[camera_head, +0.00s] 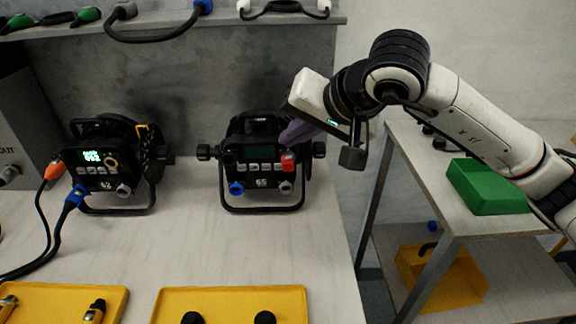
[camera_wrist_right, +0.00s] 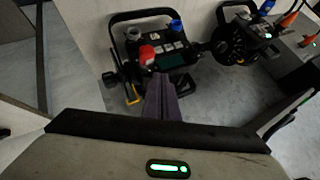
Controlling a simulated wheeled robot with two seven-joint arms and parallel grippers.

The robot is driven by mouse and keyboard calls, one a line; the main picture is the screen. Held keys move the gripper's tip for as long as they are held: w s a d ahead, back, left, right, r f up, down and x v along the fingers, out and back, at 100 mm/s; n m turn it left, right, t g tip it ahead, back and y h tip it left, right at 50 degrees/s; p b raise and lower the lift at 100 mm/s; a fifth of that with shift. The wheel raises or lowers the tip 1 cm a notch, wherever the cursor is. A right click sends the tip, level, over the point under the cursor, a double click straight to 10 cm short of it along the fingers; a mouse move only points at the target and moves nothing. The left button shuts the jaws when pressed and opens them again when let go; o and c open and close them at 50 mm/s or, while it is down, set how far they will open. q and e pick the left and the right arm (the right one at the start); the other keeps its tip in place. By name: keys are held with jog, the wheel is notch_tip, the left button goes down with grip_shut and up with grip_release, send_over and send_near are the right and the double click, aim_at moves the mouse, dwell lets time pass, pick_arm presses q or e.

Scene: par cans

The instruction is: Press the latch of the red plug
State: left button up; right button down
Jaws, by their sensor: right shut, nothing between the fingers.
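The red plug (camera_head: 288,162) sits in the right-hand socket on the front of the par can numbered 65 (camera_head: 262,182), which stands on the workbench. In the right wrist view the red plug (camera_wrist_right: 147,55) shows just beyond my fingertips. My right gripper (camera_head: 285,139) is shut and empty, its purple fingers close above the red plug; in the right wrist view the fingertips (camera_wrist_right: 160,78) point toward the plug. I cannot tell whether they touch it. The latch itself is too small to make out. My left gripper is not in view.
A blue plug (camera_head: 236,188) sits on the same can. Another can, 62 (camera_head: 100,168), stands to the left with an orange plug (camera_head: 54,170) and a blue plug (camera_head: 74,198). Yellow trays (camera_head: 230,293) lie in front. The bench between is clear. A green box (camera_head: 488,186) stands right.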

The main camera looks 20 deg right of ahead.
jog(key=shift+f, duration=0.15)
dwell(1.3)
jog(key=shift+f, duration=0.1)
dwell(0.5)
jog(key=shift+f+b, duration=0.35)
jog(key=shift+b, duration=0.25)
jog(key=shift+f+b, duration=0.4)
jog(key=shift+b, duration=0.1)
dwell(0.4)
dwell(0.4)
jog(key=shift+r+p, duration=0.4)
jog(key=shift+r, duration=0.4)
